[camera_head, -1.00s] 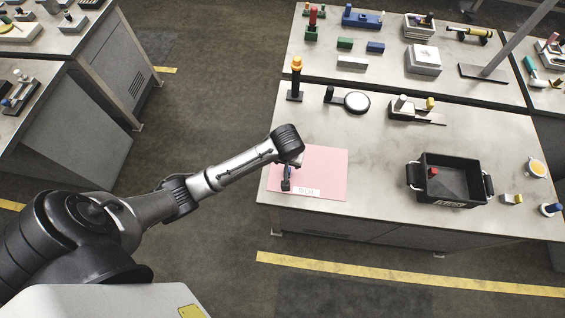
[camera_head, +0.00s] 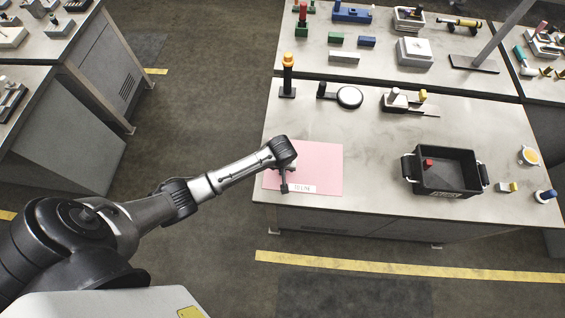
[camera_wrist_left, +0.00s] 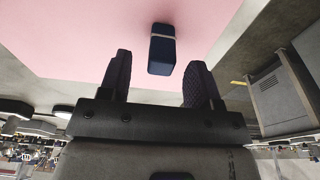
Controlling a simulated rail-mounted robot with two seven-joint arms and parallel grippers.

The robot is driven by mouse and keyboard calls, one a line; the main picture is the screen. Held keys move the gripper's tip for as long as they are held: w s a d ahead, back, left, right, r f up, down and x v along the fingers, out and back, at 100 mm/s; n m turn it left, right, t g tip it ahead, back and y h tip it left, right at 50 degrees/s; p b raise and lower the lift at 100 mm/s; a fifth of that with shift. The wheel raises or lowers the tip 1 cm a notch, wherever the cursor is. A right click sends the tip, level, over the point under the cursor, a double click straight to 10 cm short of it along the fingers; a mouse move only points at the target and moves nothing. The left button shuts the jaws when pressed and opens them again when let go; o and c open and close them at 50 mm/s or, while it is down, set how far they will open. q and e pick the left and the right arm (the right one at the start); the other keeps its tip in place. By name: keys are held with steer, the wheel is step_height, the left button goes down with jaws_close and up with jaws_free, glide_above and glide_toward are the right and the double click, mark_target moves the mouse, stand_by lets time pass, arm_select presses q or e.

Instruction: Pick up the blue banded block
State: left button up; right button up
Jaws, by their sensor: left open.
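The blue banded block (camera_wrist_left: 161,58) is dark blue with a pale band near one end. It rests on the pink mat (camera_head: 318,160) in the left wrist view. In the head view I cannot make it out; my left arm covers that part of the mat. My left gripper (camera_head: 285,188) is over the mat near its front left edge. It is open, and the block shows between its two fingers in the left wrist view, with a gap on each side. How far the fingertips are above the mat is unclear. My right gripper is not in view.
A black bin (camera_head: 445,188) with a small red block (camera_head: 428,163) stands to the right on the same table. A black post with an orange top (camera_head: 287,75) and a round disc tool (camera_head: 349,97) stand behind the mat. The table between mat and bin is clear.

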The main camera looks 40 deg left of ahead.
arm_select(q)
steer(key=shift+w+a+f, duration=0.1)
steer(key=shift+f, duration=0.9)
steer(key=shift+w+a+f, duration=0.1)
steer(key=shift+f, duration=0.9)
steer(key=shift+c, duration=0.3)
steer(key=c, duration=0.9)
